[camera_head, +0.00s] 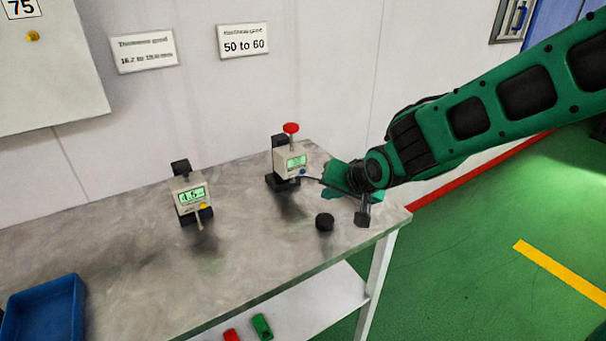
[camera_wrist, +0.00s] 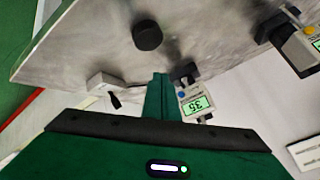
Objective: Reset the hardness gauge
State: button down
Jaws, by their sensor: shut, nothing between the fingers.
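The hardness gauge (camera_head: 291,162) stands on the table under a sign reading 50 to 60. It has a red knob on top, a lit green display and a blue button (camera_head: 302,172). In the wrist view the gauge (camera_wrist: 196,106) shows what looks like 35, upside down, with its blue button (camera_wrist: 182,94) at the side. My gripper (camera_head: 324,181) is shut and empty, just right of the gauge's front. In the wrist view its green fingers (camera_wrist: 161,78) are beside the gauge. I cannot tell whether they touch it.
A black round puck (camera_head: 324,222) lies in front of the gauge. A small dark-and-grey item (camera_head: 362,212) stands near the table's right edge. A second gauge (camera_head: 190,196) with a yellow button stands left. A blue bin (camera_head: 45,309) is at the left front. The table between is clear.

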jog(key=w+a, duration=0.4)
jog(key=w, duration=0.2)
jog(key=shift+w+a, duration=0.2)
jog(key=shift+w, duration=0.15)
dwell(2.0)
jog(key=shift+w+a, duration=0.25)
jog(key=shift+w, duration=0.05)
jog(key=shift+w+a, duration=0.25)
jog(key=shift+w, duration=0.05)
dwell(0.8)
dwell(0.3)
jog(key=shift+s+d+r, duration=0.1)
jog(key=shift+s+d, duration=0.4)
jog(key=shift+s, duration=0.15)
jog(key=shift+s, duration=0.1)
jog(key=shift+s+d, duration=0.7)
jog(key=shift+s, duration=0.3)
jog(key=shift+s+d, duration=0.7)
jog(key=shift+s, duration=0.3)
